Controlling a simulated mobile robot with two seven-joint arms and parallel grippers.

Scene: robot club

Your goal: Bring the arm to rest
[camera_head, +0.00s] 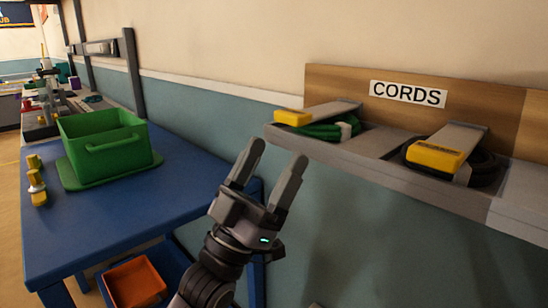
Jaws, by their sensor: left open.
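My left gripper (272,163) is raised in the middle of the view with its two fingers apart. It is open and nothing is between the fingers. It is in front of the teal wall, by the right end of the blue table (120,232). My right gripper does not show.
A green bin (105,158) stands on the blue table beside small yellow items (38,188). An orange tray (135,283) sits below. A wall shelf (375,148) labelled CORDS holds a green cord (322,131), a black cord (487,165) and yellow-ended holders (436,157).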

